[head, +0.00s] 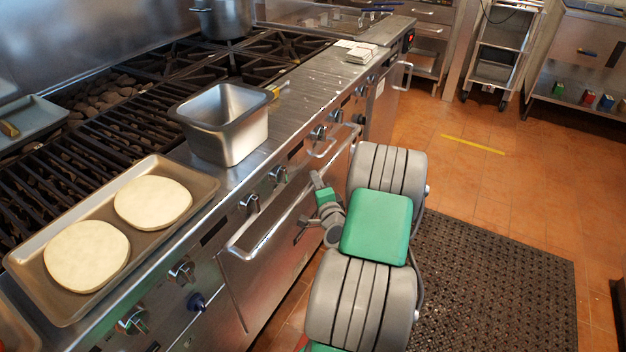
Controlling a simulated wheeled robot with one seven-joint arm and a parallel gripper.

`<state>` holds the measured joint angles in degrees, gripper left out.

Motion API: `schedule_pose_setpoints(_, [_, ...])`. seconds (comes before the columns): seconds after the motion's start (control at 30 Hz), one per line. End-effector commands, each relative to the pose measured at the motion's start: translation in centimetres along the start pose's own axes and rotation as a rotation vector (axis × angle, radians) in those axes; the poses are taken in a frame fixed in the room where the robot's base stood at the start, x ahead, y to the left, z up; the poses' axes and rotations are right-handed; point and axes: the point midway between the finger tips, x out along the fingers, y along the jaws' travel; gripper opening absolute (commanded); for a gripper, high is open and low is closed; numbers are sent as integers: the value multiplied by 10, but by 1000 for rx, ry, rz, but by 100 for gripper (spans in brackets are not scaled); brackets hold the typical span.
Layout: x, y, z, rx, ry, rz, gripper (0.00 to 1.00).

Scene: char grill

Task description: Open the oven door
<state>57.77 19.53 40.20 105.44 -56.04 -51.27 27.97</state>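The steel oven door (262,280) is in the front of the range, left of my arm in the head view, and looks closed. Its long bar handle (262,238) runs along the top edge. A second oven front farther back has a similar bar handle (338,147). My gripper (307,212) is in front of the range, near the right end of the nearer handle. I see no clear grip on the handle. The gripper is small and seen at an angle, so whether the fingers are open or touching the door is unclear. My arm hides part of the range front.
Knobs (181,270) line the front panel above the doors. A tray (206,187) with two dough rounds and a deep steel pan (222,148) stand on the range top. A dark floor mat (490,275) lies right of my arm.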

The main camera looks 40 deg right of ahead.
Motion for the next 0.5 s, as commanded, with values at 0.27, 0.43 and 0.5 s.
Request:
schedule_pose_setpoints(0.27, [19, 0, 2, 0, -2, -1, 41])
schedule_pose_setpoints(0.43, [19, 0, 2, -1, -3, -1, 38])
schedule_pose_setpoints(0.5, [19, 0, 2, -1, -4, -1, 32])
